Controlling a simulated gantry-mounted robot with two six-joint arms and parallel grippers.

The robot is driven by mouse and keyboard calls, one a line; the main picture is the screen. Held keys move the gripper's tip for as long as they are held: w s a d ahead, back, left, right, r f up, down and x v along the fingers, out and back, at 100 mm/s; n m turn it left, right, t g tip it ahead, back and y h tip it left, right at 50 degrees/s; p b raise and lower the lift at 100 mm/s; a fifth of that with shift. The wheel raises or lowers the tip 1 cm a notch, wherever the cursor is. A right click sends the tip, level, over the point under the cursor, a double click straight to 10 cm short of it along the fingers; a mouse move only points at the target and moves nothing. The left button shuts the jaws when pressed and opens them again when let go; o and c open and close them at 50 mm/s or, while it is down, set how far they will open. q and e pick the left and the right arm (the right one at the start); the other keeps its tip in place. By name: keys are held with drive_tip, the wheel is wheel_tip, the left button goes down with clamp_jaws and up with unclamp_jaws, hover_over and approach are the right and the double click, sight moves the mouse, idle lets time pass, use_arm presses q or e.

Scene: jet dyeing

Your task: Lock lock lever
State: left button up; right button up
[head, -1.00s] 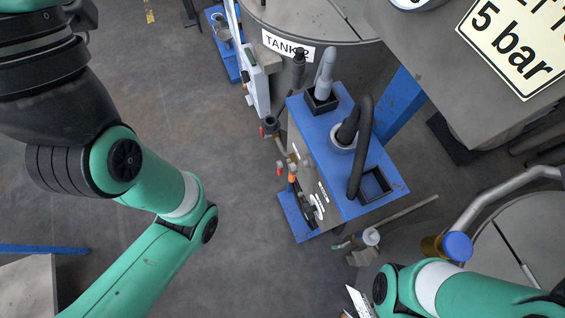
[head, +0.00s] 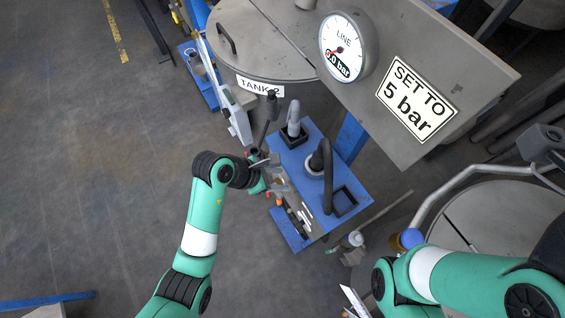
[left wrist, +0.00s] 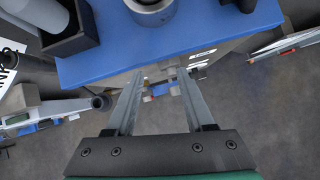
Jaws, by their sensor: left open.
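My left gripper (head: 274,178) is open at the front left side of a blue-topped stand (head: 310,138). In the left wrist view its two grey fingers (left wrist: 160,78) reach towards the stand's front face, just below the edge of the blue top (left wrist: 195,42). Small red and blue fittings (left wrist: 158,92) show between and beyond the fingers; nothing is clearly gripped. I cannot tell which of these fittings is the lock lever, and the gripper partly hides this area in the head view. My right arm is at the lower right, with its gripper out of view.
A black hose (head: 327,178) and a grey handle (head: 293,118) rise from the stand's top. Tank 2 (head: 262,55) stands behind. A gauge (head: 348,45) and a "SET TO 5 bar" sign (head: 417,105) are at upper right.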

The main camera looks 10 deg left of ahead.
sight(279, 199)
use_arm(q)
drive_tip(key=s+a+f+g+y+p, duration=0.1)
drive_tip(key=s+a+f+g+y, duration=0.1)
drive_tip(key=s, duration=0.2)
drive_tip(key=b+x, duration=0.5)
drive_tip(key=x, duration=0.7)
drive_tip(key=shift+w, duration=0.3)
use_arm(e)
wheel_tip(279, 199, down, 2)
drive_tip(key=shift+f, duration=0.1)
use_arm(q)
drive_tip(key=shift+a+f, duration=0.15)
clamp_jaws()
